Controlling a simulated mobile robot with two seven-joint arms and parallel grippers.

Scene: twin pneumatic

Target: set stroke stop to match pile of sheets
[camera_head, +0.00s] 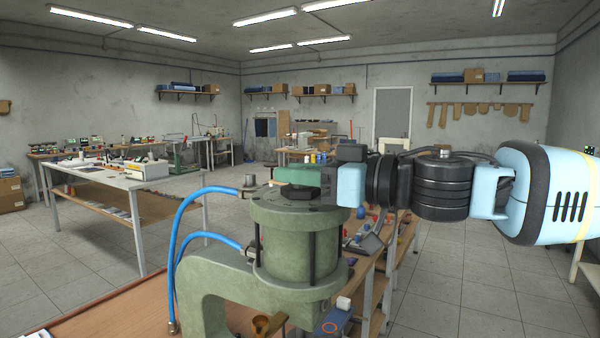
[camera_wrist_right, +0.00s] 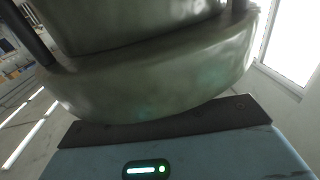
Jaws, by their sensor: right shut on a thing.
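A green cast press with a round cylinder (camera_head: 300,245) stands in the front middle of the head view, with blue hoses on its left side. My right gripper (camera_head: 305,178) reaches in from the right at the cylinder's top. In the right wrist view a large rounded green surface (camera_wrist_right: 160,75) fills the upper middle, close above the gripper's dark edge. I cannot make out the pile of sheets. My left gripper is not in view.
The press stands at a wooden bench (camera_head: 105,315). A blue item with an orange ring (camera_head: 330,327) and a brass-coloured cup (camera_head: 268,325) are low at the front. A cluttered white table (camera_head: 110,175) stands at left. Floor (camera_head: 470,280) is open at right.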

